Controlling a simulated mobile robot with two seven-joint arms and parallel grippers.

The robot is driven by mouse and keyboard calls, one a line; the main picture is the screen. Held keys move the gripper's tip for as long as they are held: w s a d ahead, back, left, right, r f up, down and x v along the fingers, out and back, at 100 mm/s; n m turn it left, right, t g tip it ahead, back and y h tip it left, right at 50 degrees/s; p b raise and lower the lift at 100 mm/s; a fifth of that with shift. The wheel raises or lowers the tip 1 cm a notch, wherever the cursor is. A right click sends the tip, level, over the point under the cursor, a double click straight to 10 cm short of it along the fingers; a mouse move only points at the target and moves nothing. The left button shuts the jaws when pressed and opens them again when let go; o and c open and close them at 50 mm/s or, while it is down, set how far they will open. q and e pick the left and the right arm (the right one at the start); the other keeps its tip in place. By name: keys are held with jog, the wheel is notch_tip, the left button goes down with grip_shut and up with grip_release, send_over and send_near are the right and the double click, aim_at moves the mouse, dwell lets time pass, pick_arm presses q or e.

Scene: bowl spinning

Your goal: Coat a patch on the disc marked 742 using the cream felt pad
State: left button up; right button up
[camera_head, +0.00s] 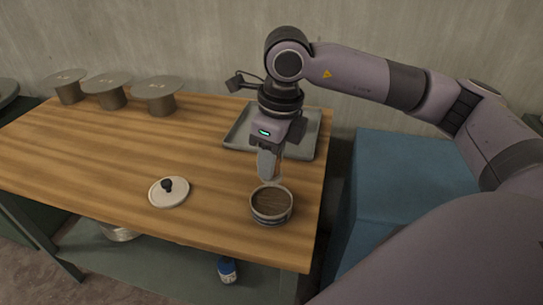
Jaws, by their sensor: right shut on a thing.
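Three grey discs on spool-like stands, the left one (66,78), the middle one (107,82) and the right one (159,86), stand in a row at the table's back left. Their tops bear small marks too small to read, so I cannot tell which is 742. My right gripper (268,170) points down over the back rim of a round pot (271,207) with brown contents. It is shut on a small pale thing, which looks like the cream felt pad, mostly hidden by the fingers. My left gripper is not in view.
A cream round lid (181,195) with a dark knob lies left of the pot. A grey tray (236,132) lies behind my right gripper. A blue block (400,190) stands right of the table. The wooden tabletop (100,150) is clear at middle left.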

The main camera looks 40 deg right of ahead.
aim_at(272, 181)
jog(key=shift+f+b, duration=0.5)
jog(key=shift+f, duration=0.3)
notch_tip(272, 181, down, 4)
jog(key=shift+f+b, duration=0.1)
jog(key=shift+b, duration=1.15)
jog(key=shift+f, duration=0.1)
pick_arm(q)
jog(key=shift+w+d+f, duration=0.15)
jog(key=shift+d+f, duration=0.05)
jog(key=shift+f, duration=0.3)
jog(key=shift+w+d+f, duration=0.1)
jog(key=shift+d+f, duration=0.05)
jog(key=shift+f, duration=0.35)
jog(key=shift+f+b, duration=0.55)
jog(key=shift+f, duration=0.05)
pick_arm(e)
jog(key=shift+f, duration=0.55)
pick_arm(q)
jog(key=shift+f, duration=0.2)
pick_arm(e)
jog(key=shift+r+p, duration=2.1)
jog(key=shift+r, duration=1.45)
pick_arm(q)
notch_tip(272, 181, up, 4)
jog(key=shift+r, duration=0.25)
